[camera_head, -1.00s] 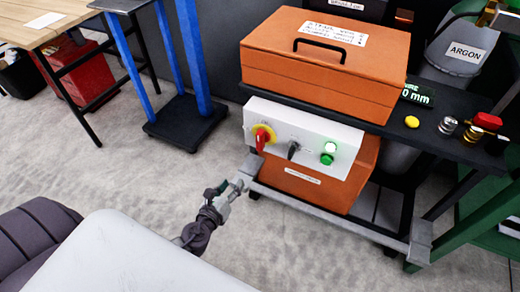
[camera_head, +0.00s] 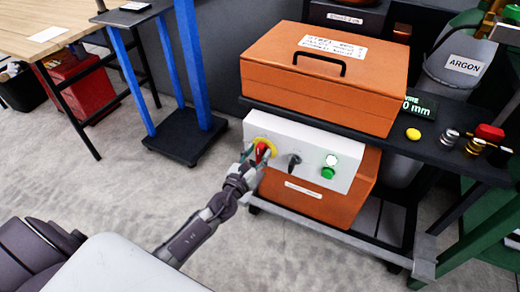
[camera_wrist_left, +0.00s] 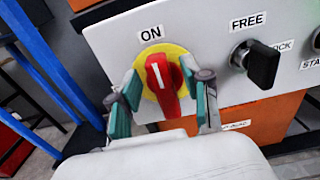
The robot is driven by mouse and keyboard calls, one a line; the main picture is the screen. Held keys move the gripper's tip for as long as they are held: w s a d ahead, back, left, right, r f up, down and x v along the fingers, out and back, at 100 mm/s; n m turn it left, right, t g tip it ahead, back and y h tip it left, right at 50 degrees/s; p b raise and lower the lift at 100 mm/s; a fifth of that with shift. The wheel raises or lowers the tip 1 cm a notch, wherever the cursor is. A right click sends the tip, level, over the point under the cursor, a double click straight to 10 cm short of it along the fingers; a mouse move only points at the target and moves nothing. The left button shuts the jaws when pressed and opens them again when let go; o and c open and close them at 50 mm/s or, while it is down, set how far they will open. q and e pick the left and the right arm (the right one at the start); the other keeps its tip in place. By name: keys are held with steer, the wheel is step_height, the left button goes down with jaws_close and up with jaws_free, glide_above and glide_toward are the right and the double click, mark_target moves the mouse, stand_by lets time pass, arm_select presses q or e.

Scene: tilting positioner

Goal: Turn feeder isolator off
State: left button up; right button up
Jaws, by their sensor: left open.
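The feeder isolator is a red rotary handle (camera_wrist_left: 163,78) on a yellow round plate (camera_wrist_left: 181,56), on the white panel (camera_head: 312,142) of the orange feeder. The handle stands near upright, with its white mark by the "ON" label (camera_wrist_left: 151,33) above it. My left gripper (camera_wrist_left: 163,97) is open, with one teal-padded finger on each side of the red handle. Whether the pads touch the handle I cannot tell. In the head view my left gripper (camera_head: 255,158) is at the panel and partly covers the isolator. My right gripper is out of view.
A black selector knob (camera_wrist_left: 257,64) labelled "FREE" sits right of the isolator. A lit lamp and a green button (camera_head: 328,172) are further right. A blue-legged stand (camera_head: 187,135) is to the left. A grey frame bar (camera_head: 350,234) runs below the feeder.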

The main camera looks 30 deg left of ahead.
arm_select(q)
steer(key=shift+w, duration=0.9)
steer(key=shift+c, duration=0.3)
jaws_close()
